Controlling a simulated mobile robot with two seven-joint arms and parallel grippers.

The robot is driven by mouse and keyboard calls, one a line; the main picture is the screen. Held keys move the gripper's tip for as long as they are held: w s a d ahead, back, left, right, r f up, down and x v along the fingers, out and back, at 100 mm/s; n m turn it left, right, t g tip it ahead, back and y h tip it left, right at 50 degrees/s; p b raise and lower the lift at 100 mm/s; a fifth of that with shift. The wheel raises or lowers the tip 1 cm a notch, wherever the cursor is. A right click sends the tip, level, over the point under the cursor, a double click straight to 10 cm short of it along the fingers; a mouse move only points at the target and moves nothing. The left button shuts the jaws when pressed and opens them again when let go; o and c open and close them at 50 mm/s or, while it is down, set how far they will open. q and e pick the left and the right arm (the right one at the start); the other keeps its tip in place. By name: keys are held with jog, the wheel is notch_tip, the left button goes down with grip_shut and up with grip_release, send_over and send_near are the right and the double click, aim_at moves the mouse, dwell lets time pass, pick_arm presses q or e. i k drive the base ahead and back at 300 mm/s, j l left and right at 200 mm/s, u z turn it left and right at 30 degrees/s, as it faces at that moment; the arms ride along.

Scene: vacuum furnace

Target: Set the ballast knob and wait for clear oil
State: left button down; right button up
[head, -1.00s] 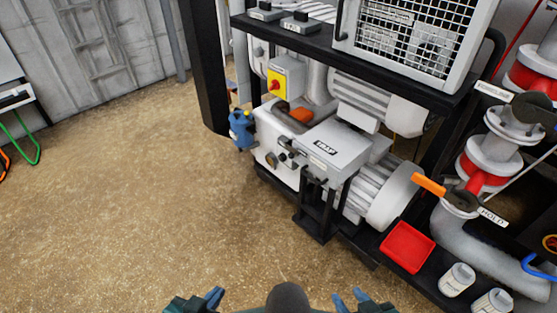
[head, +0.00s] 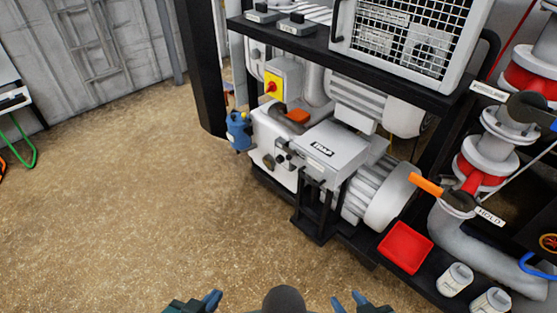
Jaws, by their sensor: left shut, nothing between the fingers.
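The grey vacuum pump (head: 275,135) stands on the lower shelf of a black rack, ahead and right of centre. Small dark round fittings (head: 281,158) sit on its front face. I cannot tell which is the ballast knob or the oil sight glass, and the oil's clarity is too small to read. My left gripper (head: 212,299) is at the bottom edge, shut and empty. My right gripper (head: 348,302) is at the bottom edge with two blue fingertips apart, open and empty. Both are well short of the pump.
A blue canister (head: 239,131) hangs at the rack's left. A red tray (head: 405,248) and white cans (head: 455,280) lie on the lower shelf. An orange-handled valve (head: 426,185) juts out at right. Floor at left is clear.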

aim_at(280, 159)
jog(key=i+j+z, duration=0.2)
jog(key=j+z, duration=0.25)
jog(key=i+j+z, duration=0.1)
jog(key=j+z, duration=0.8)
jog(key=i+j, duration=0.05)
jog(key=j, duration=0.05)
